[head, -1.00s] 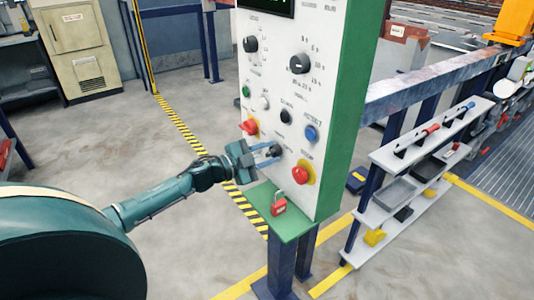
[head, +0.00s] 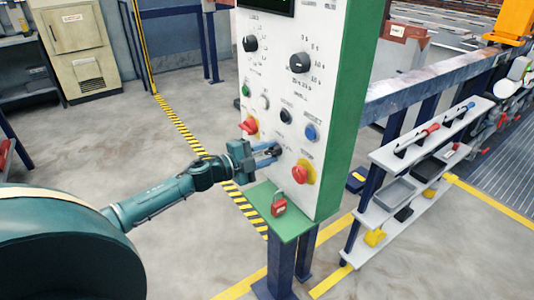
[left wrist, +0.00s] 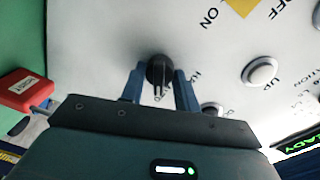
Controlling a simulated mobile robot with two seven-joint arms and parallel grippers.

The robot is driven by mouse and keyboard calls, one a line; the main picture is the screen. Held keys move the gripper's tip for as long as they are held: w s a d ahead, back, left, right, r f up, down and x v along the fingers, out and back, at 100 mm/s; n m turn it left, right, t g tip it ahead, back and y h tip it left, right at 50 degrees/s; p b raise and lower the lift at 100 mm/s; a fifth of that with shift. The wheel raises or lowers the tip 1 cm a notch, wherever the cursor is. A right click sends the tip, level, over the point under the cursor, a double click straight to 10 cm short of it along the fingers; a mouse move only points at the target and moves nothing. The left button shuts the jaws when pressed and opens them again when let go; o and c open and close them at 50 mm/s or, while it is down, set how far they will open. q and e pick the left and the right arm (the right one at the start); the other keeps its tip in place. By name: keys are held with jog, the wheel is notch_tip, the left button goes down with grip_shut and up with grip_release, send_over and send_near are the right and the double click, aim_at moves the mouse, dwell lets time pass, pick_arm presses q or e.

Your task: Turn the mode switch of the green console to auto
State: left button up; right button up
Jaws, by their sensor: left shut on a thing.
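The green console has a white front panel and a green side (head: 350,100). A black rotary knob (head: 275,150), low on its panel, is between the fingers of my left gripper (head: 267,156). In the left wrist view the same knob (left wrist: 159,70) sits between the two blue fingers (left wrist: 160,90), which are shut on it; its pointer ridge faces the gripper. The small print beside it is partly hidden, so I cannot read its setting. My right gripper is not in view.
A red emergency button (head: 301,173) is right of the gripper and another red knob (head: 249,126) is above it. Other black knobs (head: 299,62) are higher up. A white shelf (head: 425,150) stands right.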

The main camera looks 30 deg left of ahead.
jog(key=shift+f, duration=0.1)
pick_arm(q)
jog(key=o, duration=1)
jog(key=shift+c, duration=0.2)
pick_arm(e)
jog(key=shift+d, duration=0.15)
pick_arm(q)
jog(key=shift+s+a+f, duration=0.1)
jog(key=shift+s+a, duration=0.1)
jog(key=shift+s, duration=0.3)
jog(key=v, duration=1.2)
jog(key=shift+b, duration=0.35)
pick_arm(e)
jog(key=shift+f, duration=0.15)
pick_arm(q)
jog(key=shift+s, duration=0.1)
